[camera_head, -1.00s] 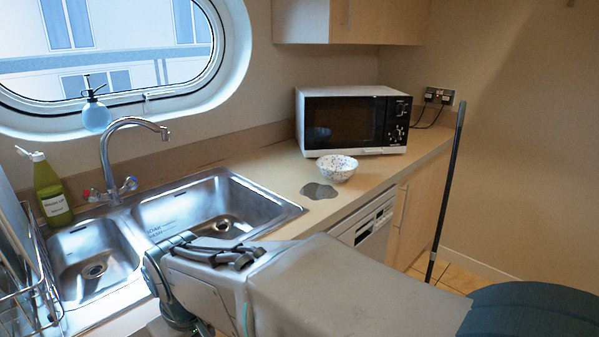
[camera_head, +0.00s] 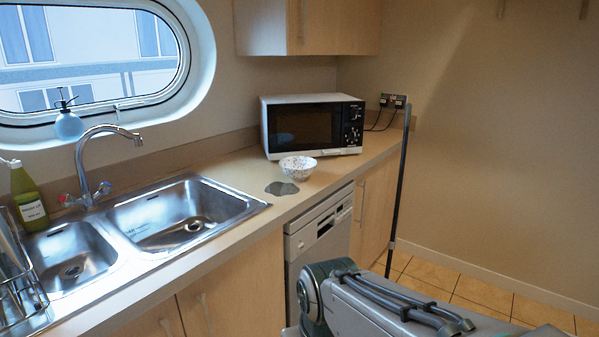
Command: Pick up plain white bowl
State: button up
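A small white bowl (camera_head: 298,167) with dark speckles on its side stands upright on the counter, in front of the microwave. I see no plain, unpatterned white bowl in this view. A grey, irregular flat patch (camera_head: 282,188) lies on the counter just in front of the bowl. My arm shows at the lower right, below the counter's level in the picture and apart from the bowl. My gripper is out of view, so its fingers cannot be seen.
A microwave (camera_head: 313,127) stands behind the bowl. A double steel sink (camera_head: 232,206) with a tap (camera_head: 86,160) is left of it. A green bottle (camera_head: 27,200) and a wire rack (camera_head: 17,290) stand far left. A dark pole (camera_head: 400,190) stands upright at right. Tiled floor is open beyond.

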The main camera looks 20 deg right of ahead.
aim_at(297, 167)
jog(key=z, duration=0.4)
jog(key=i, duration=0.85)
jog(key=u, duration=0.5)
jog(key=k, duration=1.2)
jog(key=z, duration=0.5)
jog(key=i, duration=1.5)
jog(key=u, duration=0.35)
